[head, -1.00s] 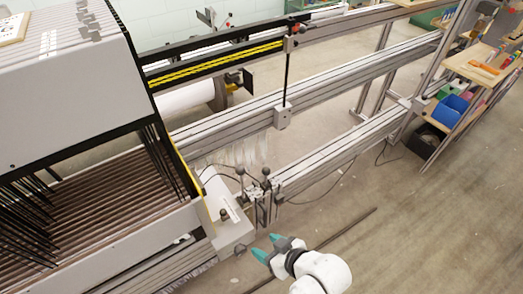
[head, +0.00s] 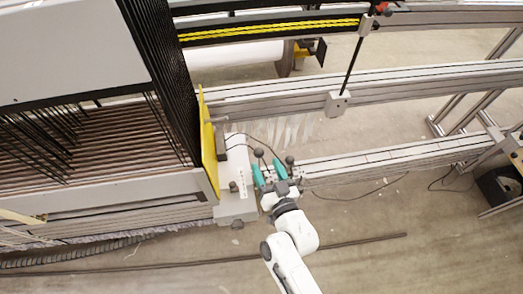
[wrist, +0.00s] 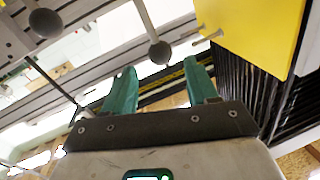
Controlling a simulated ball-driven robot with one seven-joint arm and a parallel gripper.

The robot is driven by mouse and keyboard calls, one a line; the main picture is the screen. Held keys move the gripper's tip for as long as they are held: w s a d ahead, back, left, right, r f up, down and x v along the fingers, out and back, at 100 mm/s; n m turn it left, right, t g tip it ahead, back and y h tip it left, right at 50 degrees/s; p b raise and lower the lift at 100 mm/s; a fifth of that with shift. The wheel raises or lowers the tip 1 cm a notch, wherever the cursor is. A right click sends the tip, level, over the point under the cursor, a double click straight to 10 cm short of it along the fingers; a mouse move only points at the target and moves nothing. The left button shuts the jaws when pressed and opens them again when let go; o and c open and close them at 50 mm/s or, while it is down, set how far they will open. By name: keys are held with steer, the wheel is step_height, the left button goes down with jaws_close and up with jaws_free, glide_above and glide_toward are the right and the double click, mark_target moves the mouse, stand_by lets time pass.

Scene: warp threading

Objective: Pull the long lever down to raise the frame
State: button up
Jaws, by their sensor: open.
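Two levers with dark ball knobs stand at the loom's side, a left one (head: 258,153) and a right one (head: 290,160). I cannot tell for sure which is the long lever. My gripper (head: 267,164) has teal fingers, spread apart with nothing between them, just below and close to the left knob. In the wrist view one knob (wrist: 160,53) shows just beyond the gap between the fingertips (wrist: 159,66), and the other knob (wrist: 45,22) is at upper left. Contact with a knob is not visible. The frame of the loom (head: 175,80) holds many dark upright strips.
A yellow panel (head: 208,150) stands close left of the gripper, also in the wrist view (wrist: 255,35). Metal rails (head: 400,155) run right of the levers. A dark rod (head: 352,65) rises from the upper rail. Open floor lies in front.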

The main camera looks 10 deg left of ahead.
mark_target(261, 157)
steer(key=b+x, duration=0.2)
steer(key=x, duration=0.4)
steer(key=shift+w+a, duration=0.2)
steer(key=shift+c, duration=0.5)
jaws_close()
